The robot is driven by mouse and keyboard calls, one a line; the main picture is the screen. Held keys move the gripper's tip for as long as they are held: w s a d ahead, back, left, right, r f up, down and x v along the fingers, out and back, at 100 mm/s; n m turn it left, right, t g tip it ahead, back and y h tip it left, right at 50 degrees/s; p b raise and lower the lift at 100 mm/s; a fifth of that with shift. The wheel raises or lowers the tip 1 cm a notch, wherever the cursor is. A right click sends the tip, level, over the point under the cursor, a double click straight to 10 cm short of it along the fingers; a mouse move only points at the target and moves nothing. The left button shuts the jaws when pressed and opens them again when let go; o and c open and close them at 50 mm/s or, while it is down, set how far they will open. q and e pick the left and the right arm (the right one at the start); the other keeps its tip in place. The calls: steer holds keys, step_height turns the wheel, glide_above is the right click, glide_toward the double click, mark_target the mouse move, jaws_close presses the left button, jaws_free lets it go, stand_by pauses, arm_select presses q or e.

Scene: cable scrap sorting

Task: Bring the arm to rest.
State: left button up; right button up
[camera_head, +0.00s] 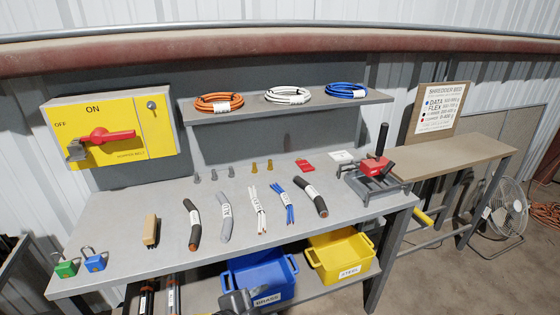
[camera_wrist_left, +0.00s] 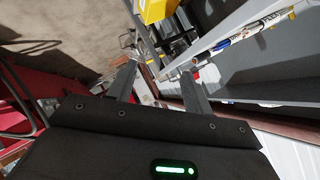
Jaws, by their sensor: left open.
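My left gripper (camera_wrist_left: 158,68) shows in the left wrist view with its two fingers spread apart and nothing held between them. A slanting grey metal edge and part of a yellow thing (camera_wrist_left: 153,10) lie beyond the fingertips. In the head view a dark grey part shows at the bottom edge, in front of the blue bin (camera_head: 262,280); I cannot tell which part of me it is. My right gripper is in neither view.
A yellow bin (camera_head: 340,255) stands below. A yellow switch box (camera_head: 112,135) and a coil shelf (camera_head: 290,104) are behind.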

arm_select(q)
steer(key=s+a+f+n+g+y, duration=0.35)
steer(key=s+a+f+n, duration=0.3)
steer(key=s+a, duration=0.35)
steer(key=s+a+f+n+g+y, duration=0.2)
steer(key=s+a+f+n+y, duration=0.3)
steer(key=s+a+n, duration=0.45)
step_height(320, 180, down, 27)
steer(key=s+a+m+g, duration=0.1)
steer(key=s+a+g, duration=0.1)
steer(key=s+a+f, duration=0.1)
steer(key=s+f, duration=0.6)
steer(key=s, duration=0.1)
steer(key=s+a+f, duration=0.2)
steer(key=s+f, duration=0.5)
steer(key=f, duration=0.1)
steer(key=shift+s+a+f+m+g+h, duration=0.15)
steer(key=shift+s+a+m+g+h, duration=0.15)
steer(key=shift+s+m+g+h, duration=0.1)
